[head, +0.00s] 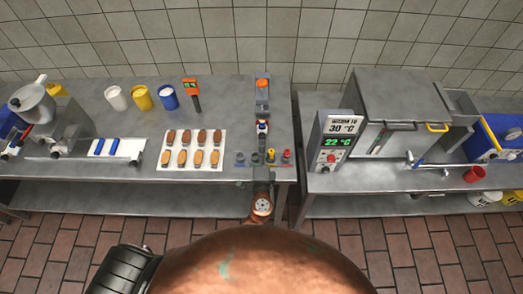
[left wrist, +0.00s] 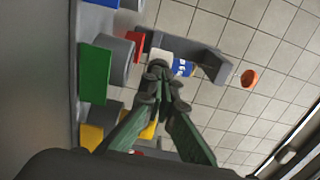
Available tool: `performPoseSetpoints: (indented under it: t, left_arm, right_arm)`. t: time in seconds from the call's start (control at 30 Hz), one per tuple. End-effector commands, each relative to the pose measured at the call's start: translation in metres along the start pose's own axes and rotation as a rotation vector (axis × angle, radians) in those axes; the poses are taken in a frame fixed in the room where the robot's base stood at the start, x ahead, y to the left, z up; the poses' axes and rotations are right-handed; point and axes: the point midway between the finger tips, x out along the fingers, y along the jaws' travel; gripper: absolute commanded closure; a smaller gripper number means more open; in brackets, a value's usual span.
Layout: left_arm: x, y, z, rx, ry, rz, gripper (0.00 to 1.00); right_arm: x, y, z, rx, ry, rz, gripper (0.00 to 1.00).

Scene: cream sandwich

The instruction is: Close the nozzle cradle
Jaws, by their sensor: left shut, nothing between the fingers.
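A grey bracket that looks like the nozzle cradle (head: 262,106) stands near the right end of the left table, with an orange round part at its far end. In the left wrist view the grey bracket (left wrist: 211,62) shows beside a white and blue cylinder (left wrist: 183,68), and the orange part (left wrist: 250,77) is farther right. My left gripper (head: 263,168) reaches in over the table's front edge. Its green-sided fingers (left wrist: 163,75) meet at the tips, shut and empty, close to the cylinder; contact cannot be told. My right gripper is out of view.
Several small coloured nozzle pieces (head: 271,156) stand around the gripper at the table's front. A white tray (head: 163,159) of brown and tan biscuits lies to the left. An oven (head: 400,100) and a display box (head: 334,140) stand on the right table, across a gap.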

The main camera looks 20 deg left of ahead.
Motion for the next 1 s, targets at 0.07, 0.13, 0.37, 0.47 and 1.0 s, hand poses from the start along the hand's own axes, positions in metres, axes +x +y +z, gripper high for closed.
performPoseSetpoints:
  t: [0.07,0.13,0.37,0.47,1.0]
  left_arm:
    - [0.001,0.0,0.0,0.0,0.0,0.0,1.0]
    - [0.001,0.0,0.0,0.0,0.0,0.0,1.0]
    - [0.005,0.0,0.0,0.0,0.0,-0.001,1.0]
    - [0.017,0.001,-0.001,-0.001,0.001,-0.003,1.0]
    - [0.03,0.0,-0.001,0.0,0.001,0.0,1.0]
  right_arm:
    - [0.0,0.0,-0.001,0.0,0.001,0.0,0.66]
    - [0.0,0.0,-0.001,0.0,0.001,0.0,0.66]
    - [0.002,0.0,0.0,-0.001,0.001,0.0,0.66]
    - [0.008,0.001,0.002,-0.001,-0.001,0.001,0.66]
    - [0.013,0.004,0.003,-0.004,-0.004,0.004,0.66]
